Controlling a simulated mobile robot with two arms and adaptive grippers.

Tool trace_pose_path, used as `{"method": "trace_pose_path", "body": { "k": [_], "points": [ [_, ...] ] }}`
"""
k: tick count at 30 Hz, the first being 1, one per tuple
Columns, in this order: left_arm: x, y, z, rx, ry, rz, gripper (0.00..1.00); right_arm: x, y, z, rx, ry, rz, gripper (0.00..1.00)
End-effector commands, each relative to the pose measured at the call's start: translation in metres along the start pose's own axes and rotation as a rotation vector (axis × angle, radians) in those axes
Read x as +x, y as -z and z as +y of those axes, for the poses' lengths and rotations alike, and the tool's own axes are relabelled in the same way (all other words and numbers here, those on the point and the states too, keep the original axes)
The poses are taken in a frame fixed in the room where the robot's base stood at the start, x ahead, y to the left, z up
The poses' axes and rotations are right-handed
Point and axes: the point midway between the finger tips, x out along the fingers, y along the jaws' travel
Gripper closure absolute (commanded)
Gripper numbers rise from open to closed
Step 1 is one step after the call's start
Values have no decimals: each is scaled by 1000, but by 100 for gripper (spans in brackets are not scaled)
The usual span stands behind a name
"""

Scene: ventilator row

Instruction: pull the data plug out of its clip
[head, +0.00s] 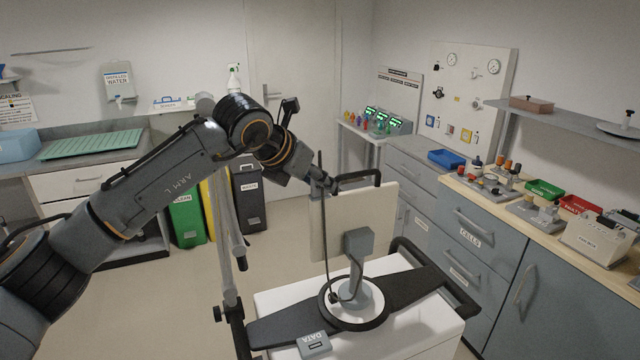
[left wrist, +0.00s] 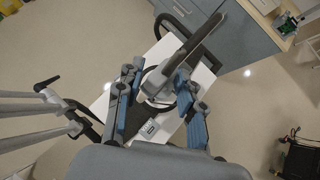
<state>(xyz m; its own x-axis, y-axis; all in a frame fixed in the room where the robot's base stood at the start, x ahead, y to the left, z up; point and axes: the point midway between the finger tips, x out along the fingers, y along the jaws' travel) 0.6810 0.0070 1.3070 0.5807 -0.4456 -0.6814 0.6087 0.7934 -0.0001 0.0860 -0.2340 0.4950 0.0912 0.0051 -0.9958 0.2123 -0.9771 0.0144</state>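A grey block marked DATA (head: 313,343) sits at the front edge of the white ventilator cart (head: 400,343); it also shows between my finger bases in the left wrist view (left wrist: 149,128). I cannot make out a plug in its clip for certain. A thin dark cord (head: 324,235) runs down beside the monitor to a small dark piece (head: 334,298) on the round base. My left gripper (head: 328,184) is above the cart, beside the monitor's top handle. In the left wrist view its two blue-padded fingers (left wrist: 158,75) stand apart with nothing held. My right gripper is out of view.
The monitor (head: 380,218) stands on the cart with a handle (head: 358,179) on top and a dark rail (head: 450,285) at the right. A counter (head: 560,228) with drawers lies to the right. Bins (head: 187,220) stand behind my arm. The floor at left is clear.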

Motion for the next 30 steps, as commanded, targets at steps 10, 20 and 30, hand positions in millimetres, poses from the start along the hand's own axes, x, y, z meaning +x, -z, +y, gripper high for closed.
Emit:
{"method": "trace_pose_path", "body": {
  "k": [10,20,30],
  "points": [
    [1,1,0,0,0,1,62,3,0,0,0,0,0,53],
    [0,0,0,0,0,1,62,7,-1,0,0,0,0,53],
    [0,0,0,0,0,1,100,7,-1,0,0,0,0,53]
  ]
}}
